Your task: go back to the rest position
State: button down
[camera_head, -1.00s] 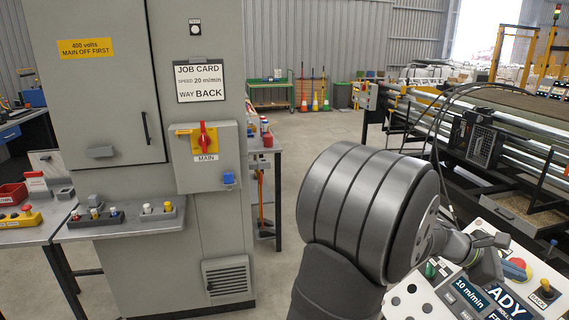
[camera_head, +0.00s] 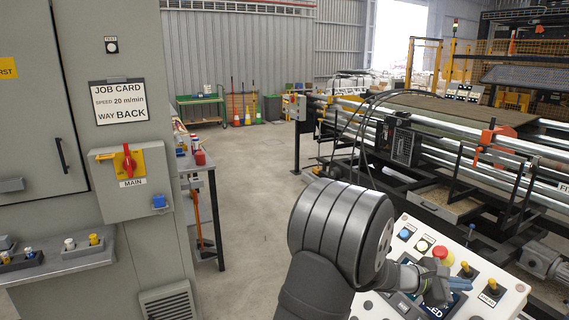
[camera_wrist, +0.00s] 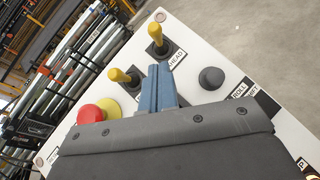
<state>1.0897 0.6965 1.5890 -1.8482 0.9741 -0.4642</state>
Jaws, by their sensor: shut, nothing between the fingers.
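My gripper (camera_head: 462,284) hangs over the white control panel (camera_head: 512,303) at the lower right of the head view. In the wrist view its two blue-grey fingers (camera_wrist: 158,86) are shut together and hold nothing. They point across the panel between a yellow lever (camera_wrist: 121,76) and a black knob (camera_wrist: 211,77). Another yellow lever (camera_wrist: 157,40) stands beyond the fingertips. A red mushroom button (camera_wrist: 91,113) on a yellow ring is left of the fingers. I cannot tell whether the fingers touch the panel.
A grey cabinet (camera_head: 100,60) with a red main switch (camera_head: 128,160) stands at left, beside a small bench (camera_head: 203,165). A roller machine (camera_head: 420,150) with a turf belt fills the right, behind the panel. Open floor (camera_head: 262,165) lies between them.

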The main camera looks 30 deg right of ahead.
jog(key=shift+w+f+h, duration=0.1)
jog(key=shift+f+h, duration=0.3)
jog(key=shift+f, duration=0.4)
jog(key=f+v, duration=0.1)
jog(key=v, duration=0.5)
jog(key=shift+a+r, duration=0.25)
jog(key=shift+r, duration=0.2)
